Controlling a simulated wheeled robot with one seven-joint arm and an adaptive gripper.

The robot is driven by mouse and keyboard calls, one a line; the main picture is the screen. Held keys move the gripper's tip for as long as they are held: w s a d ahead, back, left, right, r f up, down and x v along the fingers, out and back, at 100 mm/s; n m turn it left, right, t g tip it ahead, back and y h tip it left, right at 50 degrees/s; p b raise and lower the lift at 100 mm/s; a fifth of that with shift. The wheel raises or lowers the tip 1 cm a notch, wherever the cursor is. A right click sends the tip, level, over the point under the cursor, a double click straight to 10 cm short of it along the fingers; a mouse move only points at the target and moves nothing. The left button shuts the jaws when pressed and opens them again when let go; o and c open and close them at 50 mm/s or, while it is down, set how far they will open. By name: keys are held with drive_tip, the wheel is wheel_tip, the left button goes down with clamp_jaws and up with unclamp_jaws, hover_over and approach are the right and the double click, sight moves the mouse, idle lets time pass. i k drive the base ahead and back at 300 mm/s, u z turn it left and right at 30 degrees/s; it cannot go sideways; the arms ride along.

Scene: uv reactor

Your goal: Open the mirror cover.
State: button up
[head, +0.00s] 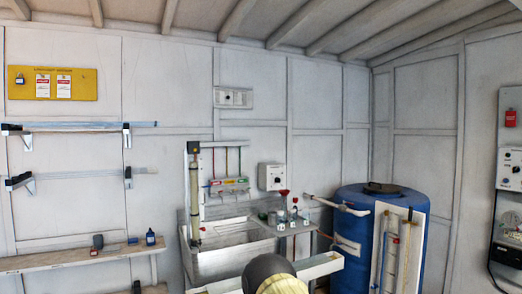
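I cannot make out a mirror cover for certain in the head view. A tall vertical tube (194,200) with a dark top block stands at the left of a steel sink (232,262); whether it bears the cover is too small to tell. A pale panel (399,250) with upright tubes stands in front of the blue tank at the right. A dark rounded part with a pale yellowish front rises at the bottom middle and hides part of the sink's front; I cannot tell what it is. My gripper is not in view.
A blue tank (349,230) stands right of the sink. Several red-topped valves sit on the ledge (300,226) between them. A wooden shelf (70,259) with small items runs along the left wall. Control boxes (510,168) hang on the right wall.

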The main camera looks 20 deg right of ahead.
sight(194, 146)
drive_tip(key=u, duration=0.05)
drive_tip(key=i, duration=0.4)
drive_tip(key=u, duration=0.85)
drive_tip(key=i, duration=1.35)
drive_tip(key=z, duration=0.55)
drive_tip(key=i, duration=0.85)
drive_tip(key=z, duration=0.9)
